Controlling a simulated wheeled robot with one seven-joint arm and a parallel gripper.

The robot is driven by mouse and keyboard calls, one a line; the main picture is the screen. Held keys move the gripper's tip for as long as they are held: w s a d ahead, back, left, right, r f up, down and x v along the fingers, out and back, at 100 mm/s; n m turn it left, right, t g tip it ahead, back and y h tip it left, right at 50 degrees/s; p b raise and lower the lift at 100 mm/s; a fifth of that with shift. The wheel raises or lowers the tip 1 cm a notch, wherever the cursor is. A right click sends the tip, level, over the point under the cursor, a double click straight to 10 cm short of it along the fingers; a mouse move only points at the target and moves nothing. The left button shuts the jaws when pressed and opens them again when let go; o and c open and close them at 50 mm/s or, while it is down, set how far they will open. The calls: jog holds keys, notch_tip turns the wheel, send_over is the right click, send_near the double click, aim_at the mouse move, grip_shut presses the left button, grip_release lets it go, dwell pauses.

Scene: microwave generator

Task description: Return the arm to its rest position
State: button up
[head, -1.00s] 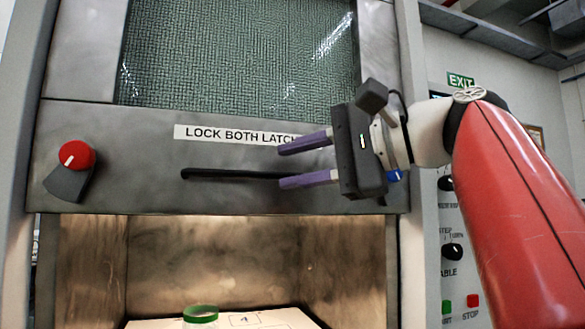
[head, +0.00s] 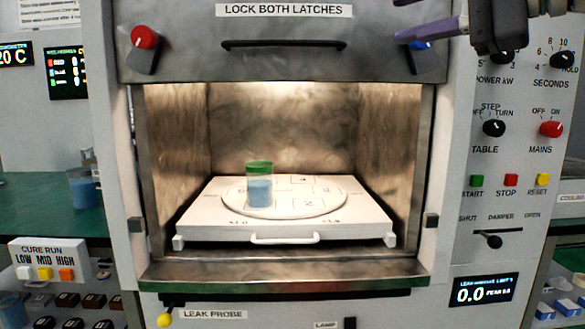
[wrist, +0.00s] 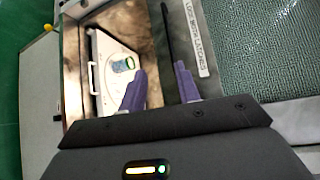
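My gripper (head: 397,18) is at the top right of the head view, cut off by the frame edge, in front of the raised door's right side. The wrist view shows its two purple fingers (wrist: 160,70) spread apart with nothing between them. The door (head: 190,60) is up, with a black handle (head: 284,44), a red left latch (head: 144,38) and a blue right latch (head: 420,45). Much of my arm is outside the head view.
The lit chamber stands open. Inside, a white tray (head: 285,229) with a round turntable (head: 315,205) bears a green-lidded jar (head: 259,185) of blue material. Control knobs and buttons (head: 510,180) are on the right panel. A green counter (head: 50,215) is at left.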

notch_tip(320, 180, down, 24)
jog(key=w+r+n+g+h, duration=0.1)
jog(key=g+h, duration=0.1)
jog(key=h, duration=0.4)
jog(key=s+f+n+g+h, duration=0.1)
jog(key=s+f+n+h, duration=0.2)
jog(key=f, duration=1.1)
jog(key=s+f+n+g+h, duration=0.2)
jog(key=s+f+n, duration=0.4)
jog(key=f, duration=0.9)
jog(key=shift+s+d+f+h, duration=0.3)
jog(key=shift+s+d+h, duration=0.25)
jog(key=shift+s, duration=0.3)
